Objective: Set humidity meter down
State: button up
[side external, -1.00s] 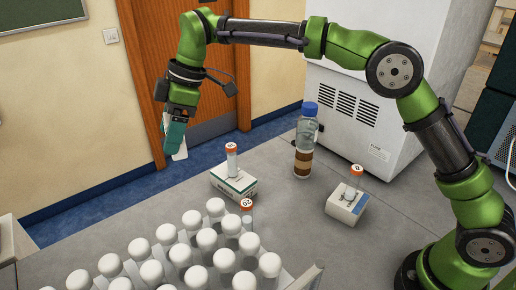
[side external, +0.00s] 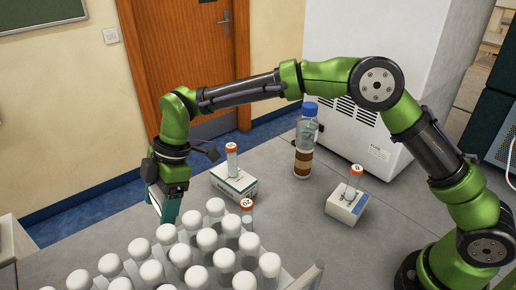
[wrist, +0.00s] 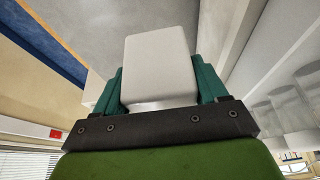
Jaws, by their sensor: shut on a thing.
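My gripper (side external: 163,205) is at the left of the side view, low behind the rack of white-capped bottles. In the wrist view my gripper (wrist: 160,88) is shut on a white box-shaped thing, the humidity meter (wrist: 158,65), with a teal finger on each side. A sliver of the humidity meter (side external: 154,202) shows at the fingers in the side view. Its lower end is mostly hidden, and I cannot tell whether it touches the table.
White-capped bottles (side external: 207,239) fill the front, close to my gripper. Behind stand a small box with an orange-capped tube (side external: 233,183), a blue-capped bottle (side external: 304,150) and another box (side external: 346,205). The table (side external: 275,205) between them is bare.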

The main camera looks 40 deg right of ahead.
notch_tip(320, 180, down, 10)
jog(key=shift+f, duration=0.25)
jog(key=shift+f, duration=0.1)
jog(key=o, duration=1.1)
jog(key=shift+c, duration=0.2)
